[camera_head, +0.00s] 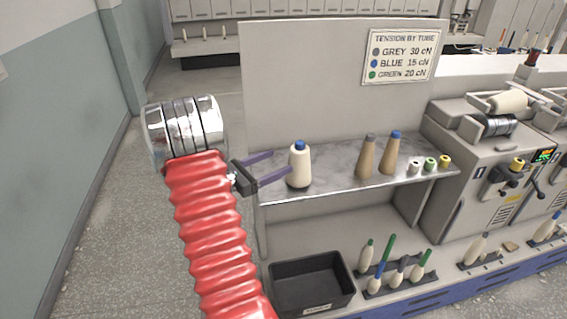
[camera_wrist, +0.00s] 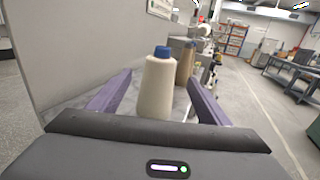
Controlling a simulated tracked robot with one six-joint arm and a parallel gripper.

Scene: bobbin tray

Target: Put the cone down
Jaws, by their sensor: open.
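A cream cone (camera_head: 299,168) with a blue tube tip stands upright at the left end of the metal shelf (camera_head: 338,182). My gripper (camera_head: 282,164) is open, its two purple fingers pointing at the cone from the left. In the wrist view the cone (camera_wrist: 157,86) stands centred between and beyond the spread fingers (camera_wrist: 160,98), with a visible gap on each side. Its base is partly hidden low in that view. In the head view the near finger ends close to the cone; I cannot tell whether it touches.
A black bin (camera_head: 311,284) sits below. A panel with a tension sign (camera_head: 401,57) rises behind. Shelf between cream and tan cones is clear.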

